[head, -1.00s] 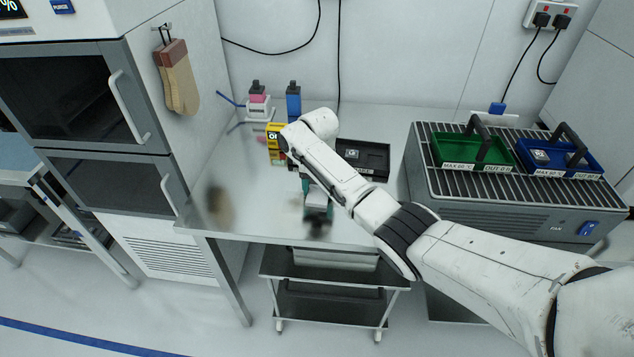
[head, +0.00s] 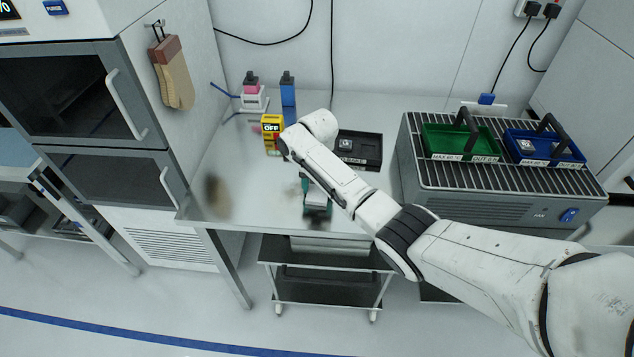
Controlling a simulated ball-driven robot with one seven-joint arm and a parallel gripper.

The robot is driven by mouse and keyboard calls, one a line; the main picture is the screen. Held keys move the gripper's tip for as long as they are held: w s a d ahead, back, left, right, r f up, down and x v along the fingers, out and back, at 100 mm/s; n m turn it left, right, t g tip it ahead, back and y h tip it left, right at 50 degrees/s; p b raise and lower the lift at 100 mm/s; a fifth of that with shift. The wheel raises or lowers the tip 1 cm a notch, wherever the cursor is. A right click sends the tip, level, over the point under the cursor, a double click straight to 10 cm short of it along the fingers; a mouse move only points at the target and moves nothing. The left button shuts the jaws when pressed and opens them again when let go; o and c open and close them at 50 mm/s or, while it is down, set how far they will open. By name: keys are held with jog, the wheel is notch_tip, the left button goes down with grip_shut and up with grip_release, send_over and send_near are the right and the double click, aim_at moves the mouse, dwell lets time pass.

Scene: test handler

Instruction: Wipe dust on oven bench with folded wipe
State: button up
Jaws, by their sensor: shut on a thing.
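The oven bench (head: 247,205) is a pale steel top beside the oven. A brown dust patch (head: 217,196) lies near its left front corner. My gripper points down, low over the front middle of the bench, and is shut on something. The folded wipe is largely hidden at the gripper and I cannot make out its outline. I cannot tell whether it touches the bench top.
A yellow box (head: 272,133), pink-labelled bottle (head: 251,90) and blue bottle (head: 288,90) stand at the back left. A black tray (head: 370,151) lies behind my arm. A grey fan unit (head: 480,188) with green (head: 434,151) and blue (head: 577,158) trays fills the right.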

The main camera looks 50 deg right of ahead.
jog(key=shift+w+f+b, duration=0.25)
jog(key=shift+w+b, duration=0.6)
jog(key=shift+b, duration=0.15)
jog(key=shift+w+b, duration=1)
jog(key=shift+b, duration=0.05)
jog(key=shift+w+r, duration=0.2)
jog(key=shift+w+b, duration=0.15)
jog(key=shift+b, duration=0.25)
jog(key=shift+w+f+b, duration=0.15)
jog(key=shift+w+b, duration=0.25)
jog(key=shift+b, duration=0.2)
jog(key=shift+w, duration=0.25)
jog(key=shift+s+r+p, duration=0.3)
jog(key=shift+s+p, duration=0.65)
jog(key=shift+p, duration=0.35)
jog(key=shift+s+f, duration=0.1)
